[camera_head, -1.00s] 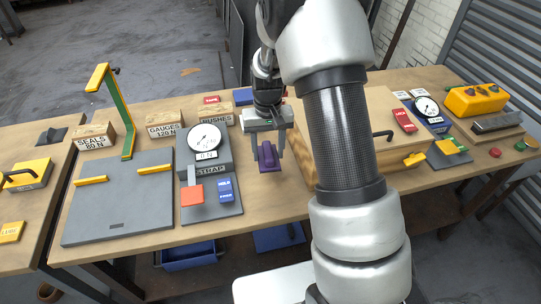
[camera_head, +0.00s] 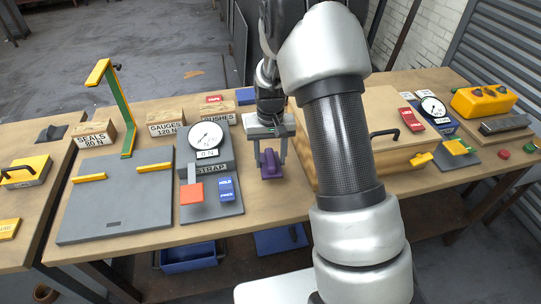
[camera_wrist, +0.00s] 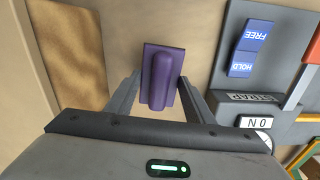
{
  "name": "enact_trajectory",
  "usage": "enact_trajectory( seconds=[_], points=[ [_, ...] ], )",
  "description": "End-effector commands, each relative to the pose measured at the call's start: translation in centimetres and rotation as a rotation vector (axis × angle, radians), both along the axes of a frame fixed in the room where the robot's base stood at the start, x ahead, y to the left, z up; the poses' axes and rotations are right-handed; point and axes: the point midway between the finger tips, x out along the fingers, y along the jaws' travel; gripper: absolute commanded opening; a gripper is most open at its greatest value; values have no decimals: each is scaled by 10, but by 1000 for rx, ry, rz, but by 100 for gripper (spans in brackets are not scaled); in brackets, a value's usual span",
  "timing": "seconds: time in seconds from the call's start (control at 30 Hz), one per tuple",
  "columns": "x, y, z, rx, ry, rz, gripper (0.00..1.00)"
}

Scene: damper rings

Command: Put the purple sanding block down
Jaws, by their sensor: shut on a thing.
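The purple sanding block (camera_head: 271,164) is between the two fingers of my gripper (camera_head: 270,160), in the head view just right of the strap gauge unit. In the wrist view the block (camera_wrist: 160,78) shows its raised ridge, with a grey finger of my gripper (camera_wrist: 160,95) on each side. My gripper is shut on it and points down at the bench. The block is at or close above the wooden bench top (camera_head: 265,205); I cannot tell whether it touches.
The grey strap gauge unit (camera_head: 212,205) with a red lever and blue HOLD/FREE switch stands close to the left. A wooden box (camera_head: 385,165) stands close to the right, partly behind my arm. Bare bench lies in front of the block.

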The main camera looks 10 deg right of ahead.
Motion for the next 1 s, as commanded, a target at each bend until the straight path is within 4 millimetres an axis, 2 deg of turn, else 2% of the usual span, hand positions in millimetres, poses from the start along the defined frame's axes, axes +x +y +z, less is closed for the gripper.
enact_trajectory(
  seconds=[0.03,0.17,0.6,1.0],
  points=[
    [0,0,-9,0,0,0,27],
    [0,0,-16,0,-1,0,27],
    [0,0,-18,0,-2,0,27],
    [0,0,-32,0,-1,0,27]
  ],
)
